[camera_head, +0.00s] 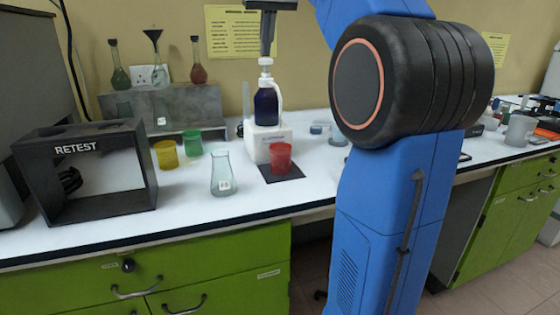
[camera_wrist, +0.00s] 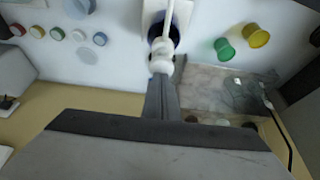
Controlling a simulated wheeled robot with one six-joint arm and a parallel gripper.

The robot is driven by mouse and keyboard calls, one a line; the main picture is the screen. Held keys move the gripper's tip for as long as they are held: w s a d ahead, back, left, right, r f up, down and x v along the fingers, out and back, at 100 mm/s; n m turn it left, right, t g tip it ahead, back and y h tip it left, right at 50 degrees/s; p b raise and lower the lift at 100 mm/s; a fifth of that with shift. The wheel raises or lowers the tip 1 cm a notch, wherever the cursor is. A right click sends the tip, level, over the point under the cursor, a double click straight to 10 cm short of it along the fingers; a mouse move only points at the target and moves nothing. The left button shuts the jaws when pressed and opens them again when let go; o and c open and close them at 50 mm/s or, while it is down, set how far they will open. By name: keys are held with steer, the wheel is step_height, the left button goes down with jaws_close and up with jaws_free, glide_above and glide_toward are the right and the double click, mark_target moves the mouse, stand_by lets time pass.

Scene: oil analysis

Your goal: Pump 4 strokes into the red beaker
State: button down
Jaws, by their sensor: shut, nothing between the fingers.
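The red beaker (camera_head: 281,158) stands on a dark mat (camera_head: 283,173) in front of the white dispenser base (camera_head: 264,142). A dark blue bottle with a white pump head (camera_head: 265,84) stands on that base. My gripper (camera_head: 266,52) is shut and empty, pointing down just above the pump head; whether it touches the head is not clear. In the wrist view the shut fingers (camera_wrist: 160,80) end at the white pump top (camera_wrist: 162,62). The red beaker cannot be made out in the wrist view.
A yellow beaker (camera_head: 166,154), a green beaker (camera_head: 192,143) and a clear flask (camera_head: 222,174) stand left of the dispenser. A black RETEST frame (camera_head: 85,207) is further left. A grey shelf (camera_head: 200,105) with flasks stands behind.

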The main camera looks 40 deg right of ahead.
steer(key=shift+f, duration=0.8)
steer(key=shift+r, duration=1.55)
steer(key=shift+r, duration=0.1)
step_height(320, 180, up, 6)
steer(key=shift+f, duration=0.1)
stand_by(0.3)
stand_by(0.4)
